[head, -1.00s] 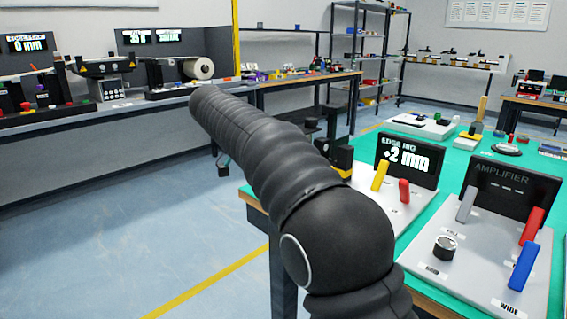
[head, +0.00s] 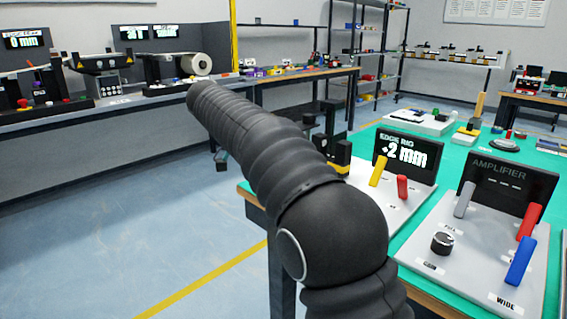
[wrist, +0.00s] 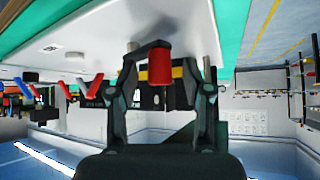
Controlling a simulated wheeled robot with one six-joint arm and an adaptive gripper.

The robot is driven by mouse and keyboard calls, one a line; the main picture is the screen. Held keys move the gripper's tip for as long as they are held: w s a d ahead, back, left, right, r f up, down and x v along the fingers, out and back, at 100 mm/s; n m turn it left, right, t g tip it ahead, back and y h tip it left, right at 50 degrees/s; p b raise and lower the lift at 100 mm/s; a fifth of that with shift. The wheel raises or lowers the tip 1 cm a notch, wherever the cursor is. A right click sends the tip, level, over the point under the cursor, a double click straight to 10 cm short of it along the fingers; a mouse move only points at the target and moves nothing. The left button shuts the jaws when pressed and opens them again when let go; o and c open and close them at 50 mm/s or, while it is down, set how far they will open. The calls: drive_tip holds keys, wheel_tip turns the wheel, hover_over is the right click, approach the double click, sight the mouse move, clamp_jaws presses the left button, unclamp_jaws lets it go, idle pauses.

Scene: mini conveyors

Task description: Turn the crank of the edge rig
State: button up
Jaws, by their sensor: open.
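The edge rig (head: 407,155) stands on the green table, with a white base, yellow and red levers and a screen that appears to read +2 mm. In the wrist view, which looks upside down, the crank has a dark arm (wrist: 150,46) and a red handle (wrist: 159,69). My gripper (wrist: 162,82) is open, with one black finger on each side of the red handle. Gaps show between the fingers and the handle. A black and yellow part (wrist: 179,72) shows behind the handle. In the head view my arm hides the crank, and I cannot make out the gripper.
The amplifier panel (head: 440,262) stands to the right of the edge rig, with a dark screen, a knob and several levers. A long bench (head: 80,113) with other rigs runs along the left wall. The blue floor between is clear.

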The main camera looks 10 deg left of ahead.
drive_tip(key=v, duration=0.7)
idle(0.4)
